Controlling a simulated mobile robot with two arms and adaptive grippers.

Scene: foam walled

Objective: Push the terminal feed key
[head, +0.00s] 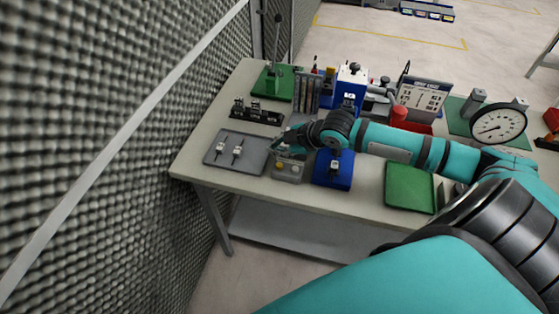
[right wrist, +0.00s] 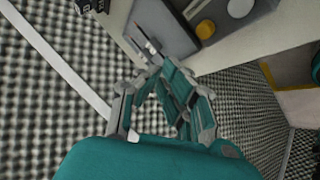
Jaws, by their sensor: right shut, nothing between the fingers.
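A small grey box (head: 287,172) stands at the table's front edge, with a yellow round button (head: 280,166) and a paler grey one beside it. No label is readable, so I cannot tell which is the terminal feed key. In the right wrist view the yellow button (right wrist: 205,28) and the grey round button (right wrist: 240,8) show at the top. My right gripper (head: 278,143) is shut and empty, just behind the box and close to the grey tray. Its fingertips also show in the right wrist view (right wrist: 152,62), apart from the buttons. My left gripper is not in view.
The grey tray (head: 215,160) with two small white-and-metal parts lies left of the box. A blue fixture (head: 333,180) stands right of it, under my right arm. A green tray (head: 408,198) lies farther right.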

